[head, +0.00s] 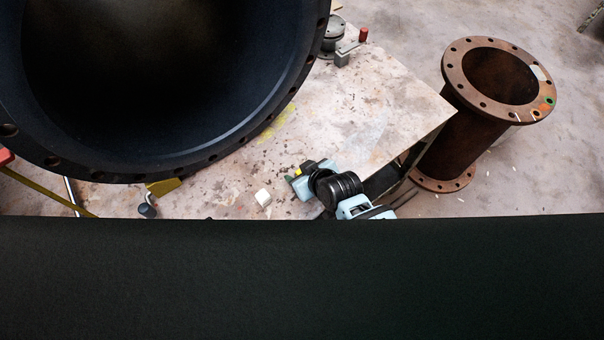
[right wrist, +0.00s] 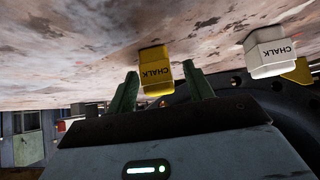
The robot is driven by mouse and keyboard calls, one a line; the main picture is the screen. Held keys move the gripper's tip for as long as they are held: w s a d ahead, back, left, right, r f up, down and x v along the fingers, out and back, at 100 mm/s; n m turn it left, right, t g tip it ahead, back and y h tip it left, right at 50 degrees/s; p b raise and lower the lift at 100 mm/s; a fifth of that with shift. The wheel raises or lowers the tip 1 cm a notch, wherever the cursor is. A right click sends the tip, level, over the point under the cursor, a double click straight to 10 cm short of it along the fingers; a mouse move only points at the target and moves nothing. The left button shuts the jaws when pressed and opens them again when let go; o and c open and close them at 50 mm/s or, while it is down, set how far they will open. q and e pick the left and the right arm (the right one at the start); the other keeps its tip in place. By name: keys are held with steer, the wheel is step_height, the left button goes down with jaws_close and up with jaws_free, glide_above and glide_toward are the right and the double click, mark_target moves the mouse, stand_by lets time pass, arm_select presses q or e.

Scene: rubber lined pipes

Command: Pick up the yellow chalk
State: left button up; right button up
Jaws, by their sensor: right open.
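The yellow chalk (right wrist: 155,72) is a small block marked CHALK, standing on the stained work table. In the right wrist view, where the table appears at the top, it shows between the two green fingers of my right gripper (right wrist: 162,84), nearer the left finger. The gripper is open, and a gap shows on the right side of the chalk. In the head view, only a small yellow patch of the chalk (head: 298,171) shows by my right gripper (head: 295,176); the rest is hidden. My left gripper is not in view.
A white chalk block (head: 263,197) stands close by on the table (head: 390,110). A large dark lined pipe (head: 285,95) fills the upper left. A rusty flanged pipe (head: 460,130) stands on the floor to the right. A dark surface covers the bottom of the head view.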

steer(key=shift+w+a+f, duration=0.1)
steer(key=shift+w+f, duration=0.05)
steer(key=shift+f, duration=0.1)
steer(key=c, duration=1.1)
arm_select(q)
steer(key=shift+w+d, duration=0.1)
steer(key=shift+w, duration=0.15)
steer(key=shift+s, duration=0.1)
arm_select(e)
steer(key=shift+r, duration=0.1)
steer(key=shift+r, duration=0.55)
step_height(320, 180, up, 2)
steer(key=shift+w+r+p, duration=0.1)
steer(key=shift+r+p, duration=0.15)
steer(key=shift+p, duration=0.1)
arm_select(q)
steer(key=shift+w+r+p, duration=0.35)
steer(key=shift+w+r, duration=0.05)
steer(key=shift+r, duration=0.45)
arm_select(e)
steer(key=s+d, duration=0.2)
steer(key=s, duration=0.3)
steer(key=s+d+r, duration=0.1)
steer(key=s+d, duration=0.1)
steer(key=s, duration=0.3)
steer(key=s+d, duration=0.2)
steer(key=s, duration=0.3)
steer(key=shift+r, duration=0.15)
